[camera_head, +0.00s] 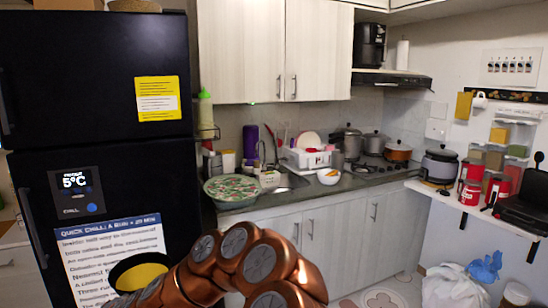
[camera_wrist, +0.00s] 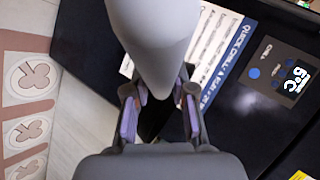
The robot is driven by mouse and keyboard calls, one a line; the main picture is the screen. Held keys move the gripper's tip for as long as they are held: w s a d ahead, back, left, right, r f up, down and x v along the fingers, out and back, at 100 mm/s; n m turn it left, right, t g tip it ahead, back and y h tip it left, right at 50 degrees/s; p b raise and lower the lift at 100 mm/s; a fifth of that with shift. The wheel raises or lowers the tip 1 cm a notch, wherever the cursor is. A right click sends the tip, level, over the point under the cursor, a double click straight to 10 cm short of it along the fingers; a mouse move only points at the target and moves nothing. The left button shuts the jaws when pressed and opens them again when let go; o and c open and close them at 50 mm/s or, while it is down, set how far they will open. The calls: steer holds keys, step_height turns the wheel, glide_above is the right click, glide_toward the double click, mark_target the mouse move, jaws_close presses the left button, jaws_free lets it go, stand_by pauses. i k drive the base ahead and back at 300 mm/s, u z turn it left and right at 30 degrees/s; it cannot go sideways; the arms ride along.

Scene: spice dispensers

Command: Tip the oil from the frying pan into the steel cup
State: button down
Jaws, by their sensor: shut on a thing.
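The frying pan (camera_head: 142,271) shows at the lower left of the head view as a dark rim around a yellow surface, which looks like the oil. It is in front of the fridge, beside my copper arm. In the wrist view my gripper (camera_wrist: 158,108) has its purple-padded fingers on either side of a pale grey tapered piece (camera_wrist: 152,45), which looks like the pan's handle. The pan's bowl does not show in that view. My gripper's fingers are hidden in the head view. I cannot pick out the steel cup with certainty among the things on the counter.
A black fridge (camera_head: 95,80) fills the left. The counter (camera_head: 345,185) holds a green-patterned bowl (camera_head: 233,188), a white dish rack (camera_head: 305,158) and pots near the stove. A wall shelf (camera_head: 445,200) at right carries a cooker and red tins. White bags (camera_head: 452,287) lie below it.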

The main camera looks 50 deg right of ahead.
mark_target(337, 156)
steer(key=u, duration=1.55)
steer(key=k, duration=2.65)
steer(key=z, duration=1.85)
steer(key=i, duration=0.4)
steer(key=z, duration=0.05)
